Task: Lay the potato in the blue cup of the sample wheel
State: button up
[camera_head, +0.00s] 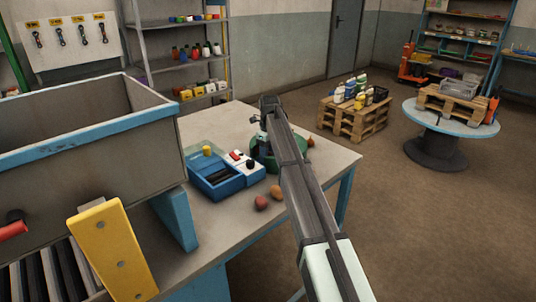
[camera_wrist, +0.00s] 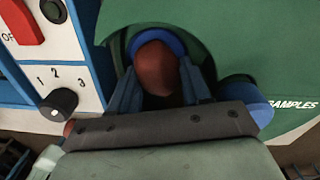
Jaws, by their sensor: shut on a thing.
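The potato (camera_wrist: 157,68), reddish brown, is between the two fingers of my gripper (camera_wrist: 160,78) in the wrist view. My gripper is shut on it. The blue cup (camera_wrist: 177,43) shows as a blue rim around the potato's far side; I cannot tell whether the potato rests in it or is held just above. The green sample wheel (camera_wrist: 225,35) surrounds the cup and bears the word SAMPLES. In the head view the wheel (camera_head: 262,152) sits on the table, partly hidden by my arm, which also hides the potato and cup.
A blue and white machine (camera_head: 228,176) with a red switch and a dial stands close left of the wheel. A large grey bin (camera_head: 90,150) stands left.

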jog(key=o, duration=0.8)
jog(key=shift+f, duration=0.1)
notch_tip(320, 180, up, 12)
jog(key=shift+w+d, duration=0.15)
jog(key=shift+w, duration=0.05)
jog(key=shift+o, duration=0.3)
